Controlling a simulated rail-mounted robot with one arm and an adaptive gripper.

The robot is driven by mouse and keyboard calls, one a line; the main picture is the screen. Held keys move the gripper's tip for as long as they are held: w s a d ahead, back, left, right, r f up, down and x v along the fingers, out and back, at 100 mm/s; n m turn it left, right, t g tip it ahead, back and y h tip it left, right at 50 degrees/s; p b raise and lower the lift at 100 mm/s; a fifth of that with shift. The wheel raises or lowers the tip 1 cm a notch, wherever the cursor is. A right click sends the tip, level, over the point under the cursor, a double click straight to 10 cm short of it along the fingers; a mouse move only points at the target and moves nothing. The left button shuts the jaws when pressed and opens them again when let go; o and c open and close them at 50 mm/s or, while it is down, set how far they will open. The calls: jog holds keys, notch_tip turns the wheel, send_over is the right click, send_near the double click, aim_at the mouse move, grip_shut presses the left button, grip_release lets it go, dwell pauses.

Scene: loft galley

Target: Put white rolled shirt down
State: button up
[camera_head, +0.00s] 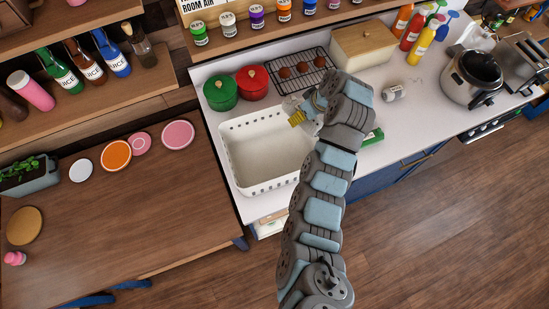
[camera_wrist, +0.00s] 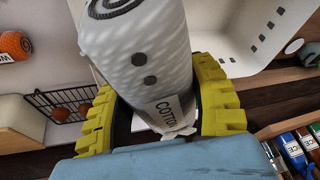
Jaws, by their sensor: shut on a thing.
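The white rolled shirt (camera_wrist: 145,60) fills the middle of the wrist view, with a spiral end, two dark dots and a "COTTON" label. My gripper (camera_head: 297,118) has yellow fingers, shut on the roll from both sides. In the head view it is above the right back part of the white perforated basket (camera_head: 232,185), near its rim. The roll shows there only as a small pale patch, partly hidden by my gripper. The basket also shows at the upper right of the wrist view (camera_wrist: 225,30); its visible inside looks empty.
A green box (camera_head: 373,137) and a white labelled item (camera_head: 394,92) lie to the right. Counter left of the cooker (camera_head: 470,78) is partly clear.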

jog(key=a+n, duration=0.1)
jog(key=n, duration=0.1)
jog(key=a+n+g, duration=0.1)
jog(key=shift+s+a+r+b, duration=0.25)
jog(key=shift+s+a+b, duration=0.05)
jog(key=shift+s+b, duration=0.05)
jog(key=a+n, duration=0.1)
jog(key=n, duration=0.1)
jog(key=n+g+b, duration=0.4)
jog(key=n, duration=0.5)
send_over(276, 174)
jog(key=shift+h, duration=0.3)
jog(key=f, duration=1.4)
jog(key=shift+w+d+f, duration=0.25)
jog(key=shift+w+d, duration=0.15)
jog(key=shift+d+f, duration=0.15)
jog(key=shift+f, duration=2.5)
jog(key=shift+f, duration=0.2)
jog(key=o, duration=0.9)
jog(key=shift+o, duration=0.2)
